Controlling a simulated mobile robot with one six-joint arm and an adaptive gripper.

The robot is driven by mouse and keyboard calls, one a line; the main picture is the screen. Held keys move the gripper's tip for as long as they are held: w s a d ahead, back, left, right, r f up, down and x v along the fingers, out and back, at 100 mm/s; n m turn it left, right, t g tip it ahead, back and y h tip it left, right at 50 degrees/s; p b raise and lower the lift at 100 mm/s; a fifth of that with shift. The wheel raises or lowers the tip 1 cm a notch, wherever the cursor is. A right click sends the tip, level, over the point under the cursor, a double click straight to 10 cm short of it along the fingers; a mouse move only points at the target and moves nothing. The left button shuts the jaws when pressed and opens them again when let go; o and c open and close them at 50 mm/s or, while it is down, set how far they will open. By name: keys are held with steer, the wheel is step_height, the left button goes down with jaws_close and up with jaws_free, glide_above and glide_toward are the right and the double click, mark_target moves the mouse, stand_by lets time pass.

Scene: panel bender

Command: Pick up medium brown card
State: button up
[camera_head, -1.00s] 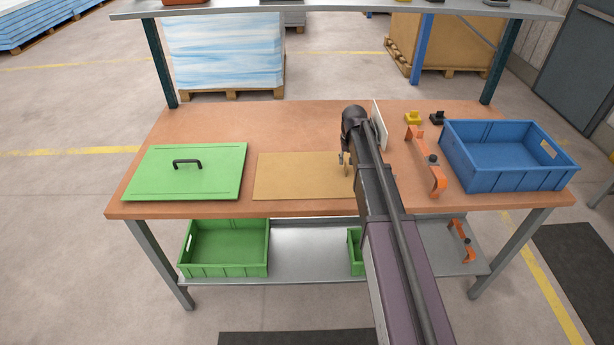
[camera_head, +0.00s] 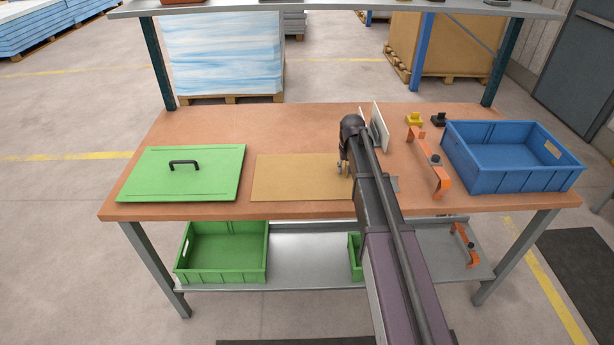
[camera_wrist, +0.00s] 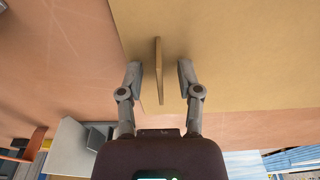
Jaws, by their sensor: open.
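A flat tan-brown card (camera_head: 300,177) lies on the table, right of the green lid. It fills much of the wrist view (camera_wrist: 240,60). A thin brown upright piece (camera_wrist: 159,65) stands on edge between my fingers; whether it is part of the flat card I cannot tell. My gripper (camera_wrist: 159,78) is open, with one finger on each side of this piece and a visible gap on both sides. In the head view my gripper (camera_head: 343,168) is at the card's right end, partly hidden by my arm, which also covers that end.
A green lid with black handle (camera_head: 184,176) lies at left. A blue crate (camera_head: 510,180) stands at right, beside an orange bracket (camera_head: 440,175). A pale upright plate (camera_head: 378,128) stands behind my arm. A green crate (camera_head: 222,263) is on the shelf below. The table's back left is clear.

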jaws_close()
steer(key=shift+r, duration=0.15)
stand_by(0.4)
step_height(320, 180, up, 3)
steer(key=p, duration=0.3)
steer(key=s, duration=0.5)
steer(key=s+r+p, duration=0.1)
steer(key=s, duration=0.4)
steer(key=s+p, duration=0.1)
steer(key=s, duration=0.5)
steer(key=shift+r, duration=0.35)
